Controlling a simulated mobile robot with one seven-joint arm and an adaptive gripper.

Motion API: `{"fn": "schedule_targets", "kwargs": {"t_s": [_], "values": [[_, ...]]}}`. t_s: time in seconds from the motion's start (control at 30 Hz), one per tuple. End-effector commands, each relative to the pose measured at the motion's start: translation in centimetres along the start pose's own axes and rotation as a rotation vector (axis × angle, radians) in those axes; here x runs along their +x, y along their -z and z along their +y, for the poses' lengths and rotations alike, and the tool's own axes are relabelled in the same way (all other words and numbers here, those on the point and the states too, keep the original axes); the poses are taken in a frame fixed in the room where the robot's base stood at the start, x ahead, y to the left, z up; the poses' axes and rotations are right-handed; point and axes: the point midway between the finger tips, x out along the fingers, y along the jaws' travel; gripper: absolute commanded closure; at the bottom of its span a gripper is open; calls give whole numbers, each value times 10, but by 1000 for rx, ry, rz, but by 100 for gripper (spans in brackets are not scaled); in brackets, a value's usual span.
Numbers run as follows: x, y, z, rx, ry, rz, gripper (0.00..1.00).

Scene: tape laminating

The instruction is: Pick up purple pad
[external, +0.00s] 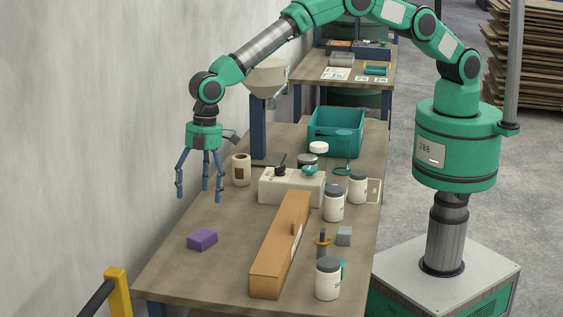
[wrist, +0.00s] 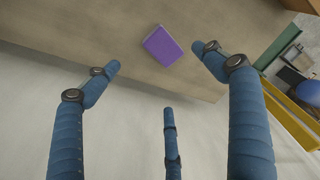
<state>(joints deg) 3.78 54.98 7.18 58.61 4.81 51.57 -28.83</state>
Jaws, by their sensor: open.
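The purple pad (external: 202,239) is a small block lying flat on the workbench (external: 185,275), near its left front part in the external view. It also shows in the wrist view (wrist: 163,46), near the top middle, tilted in the picture and fully visible. My gripper (external: 200,194) hangs above the left edge of the bench, fingers pointing down, spread open and empty. It is above and behind the pad, apart from it. In the wrist view the blue fingers of my gripper (wrist: 160,72) are spread wide, with the pad beyond their tips.
A long cardboard box (external: 278,255) stands right of the pad. White jars (external: 328,280), a beige device (external: 290,187), a brown-labelled container (external: 241,170) and a teal bin (external: 335,133) stand farther right or back. A wall (external: 80,130) runs along the left. Bench around the pad is clear.

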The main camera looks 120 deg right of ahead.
Motion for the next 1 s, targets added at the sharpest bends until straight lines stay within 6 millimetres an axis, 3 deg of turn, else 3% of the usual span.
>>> {"fn": "schedule_targets", "kwargs": {"t_s": [0.5, 1.0], "values": [[71, 0, 0, 0, 1, -1, 17], [79, 0, 0, 0, 0, 0, 17]]}}
